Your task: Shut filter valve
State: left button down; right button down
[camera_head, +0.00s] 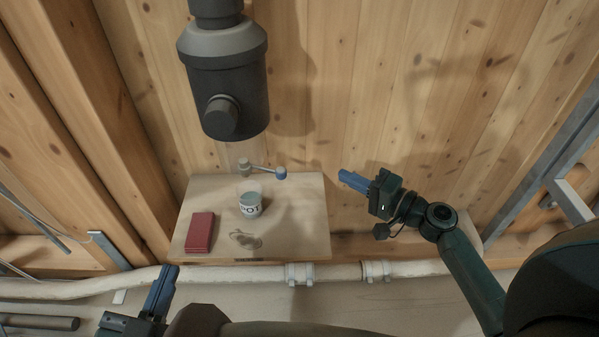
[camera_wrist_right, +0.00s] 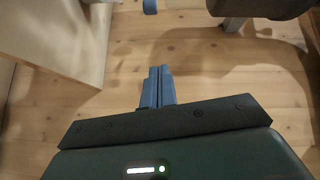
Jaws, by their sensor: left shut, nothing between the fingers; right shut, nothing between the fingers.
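A dark grey filter housing (camera_head: 228,85) with a round knob on its front hangs at the top of the head view. My left gripper (camera_head: 171,271) is shut and empty, low left.
A pale pipe (camera_head: 220,277) runs along below the shelf. The wood wall between the lever and my right gripper is clear.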

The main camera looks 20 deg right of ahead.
aim_at(266, 170)
jog(key=w+a+f, duration=0.1)
jog(key=w+a, duration=0.6)
jog(key=a, duration=0.2)
jog(key=shift+a+f, duration=0.15)
jog(key=shift+a, duration=0.05)
